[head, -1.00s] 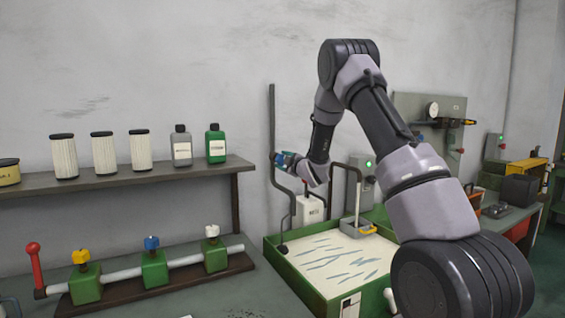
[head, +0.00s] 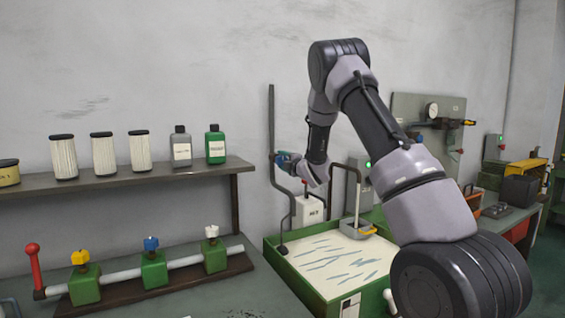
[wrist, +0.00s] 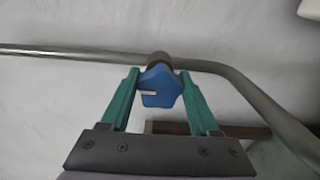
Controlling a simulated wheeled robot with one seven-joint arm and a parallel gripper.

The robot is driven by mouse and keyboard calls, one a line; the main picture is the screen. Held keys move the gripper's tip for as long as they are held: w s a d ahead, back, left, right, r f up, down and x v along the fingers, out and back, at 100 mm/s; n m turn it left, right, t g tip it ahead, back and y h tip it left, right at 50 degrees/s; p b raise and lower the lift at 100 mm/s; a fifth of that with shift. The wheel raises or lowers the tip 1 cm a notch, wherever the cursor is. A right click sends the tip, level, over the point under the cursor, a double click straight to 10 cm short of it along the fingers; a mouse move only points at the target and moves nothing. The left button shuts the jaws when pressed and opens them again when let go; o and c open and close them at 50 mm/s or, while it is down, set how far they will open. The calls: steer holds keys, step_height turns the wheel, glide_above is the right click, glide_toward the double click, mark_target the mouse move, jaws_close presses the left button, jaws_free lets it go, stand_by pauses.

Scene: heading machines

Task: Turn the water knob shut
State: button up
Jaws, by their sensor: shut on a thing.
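The water knob (wrist: 160,88) is blue with several lobes and a pale mark, and it sits on a grey pipe (wrist: 80,53) in the wrist view. My gripper (wrist: 159,76) has its two teal fingers on either side of the knob and is shut on it. In the head view, my gripper (head: 284,159) is small at the wall pipe (head: 271,125), above the green tank. The knob is hard to make out there because the fingers and wrist partly hide it.
A green tank (head: 270,243) with pale liquid stands below my gripper. A white container (head: 309,210) is beside the pipe. A shelf (head: 110,182) with filters and bottles is at left, above a valve rack (head: 120,292) with yellow, blue and white knobs.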

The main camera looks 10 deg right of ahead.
steer(key=shift+f, duration=0.1)
steer(key=o, duration=1.4)
steer(key=shift+c, duration=0.2)
steer(key=v, duration=1.1)
steer(key=shift+w, duration=0.1)
